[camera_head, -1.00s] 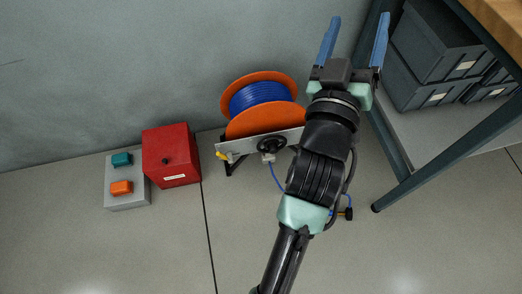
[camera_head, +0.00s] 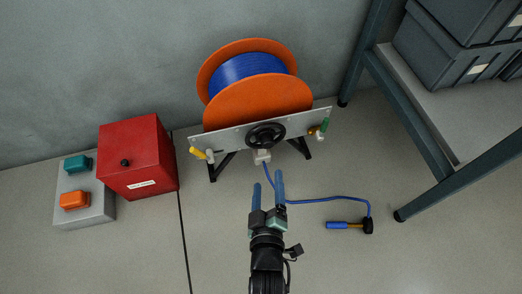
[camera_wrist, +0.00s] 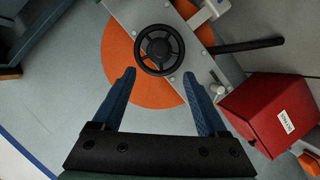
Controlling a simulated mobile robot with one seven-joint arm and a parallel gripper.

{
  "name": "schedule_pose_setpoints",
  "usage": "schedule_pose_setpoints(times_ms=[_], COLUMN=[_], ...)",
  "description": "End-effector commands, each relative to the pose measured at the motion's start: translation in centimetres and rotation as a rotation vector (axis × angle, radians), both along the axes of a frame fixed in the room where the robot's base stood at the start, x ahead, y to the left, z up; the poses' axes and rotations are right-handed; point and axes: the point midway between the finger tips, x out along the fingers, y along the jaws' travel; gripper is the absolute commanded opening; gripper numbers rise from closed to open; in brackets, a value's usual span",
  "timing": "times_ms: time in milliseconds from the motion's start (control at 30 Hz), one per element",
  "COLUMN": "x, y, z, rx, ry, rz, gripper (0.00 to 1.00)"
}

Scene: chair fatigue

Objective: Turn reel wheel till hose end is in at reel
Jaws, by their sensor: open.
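The hose reel (camera_head: 252,100) has orange discs with blue hose (camera_head: 247,68) wound between them. Its black reel wheel (camera_head: 266,136) is on the grey front plate; it also shows in the wrist view (camera_wrist: 159,50). A length of blue hose runs out below the plate and across the floor to the right. The hose end (camera_head: 350,225), with a blue and yellow body and black tip, lies on the floor. My gripper (camera_head: 267,184) is open and empty, in front of and below the wheel in the head view. In the wrist view the wheel lies beyond and between my fingertips (camera_wrist: 160,78), apart from them.
A red box (camera_head: 137,160) and a grey box with teal and orange buttons (camera_head: 84,192) stand left of the reel. A yellow lever (camera_head: 197,153) and a green one (camera_head: 325,125) are on the plate. A metal shelf (camera_head: 420,125) with grey bins stands right.

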Motion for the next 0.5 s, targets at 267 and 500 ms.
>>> schedule_pose_setpoints(times_ms=[267, 500], x=[3.6, 8.3], y=[0.1, 0.2], z=[-1.5, -2.8], rx=[0.0, 0.001], ry=[-0.004, -0.004], rz=[-0.001, -0.001], gripper=[0.76, 0.76])
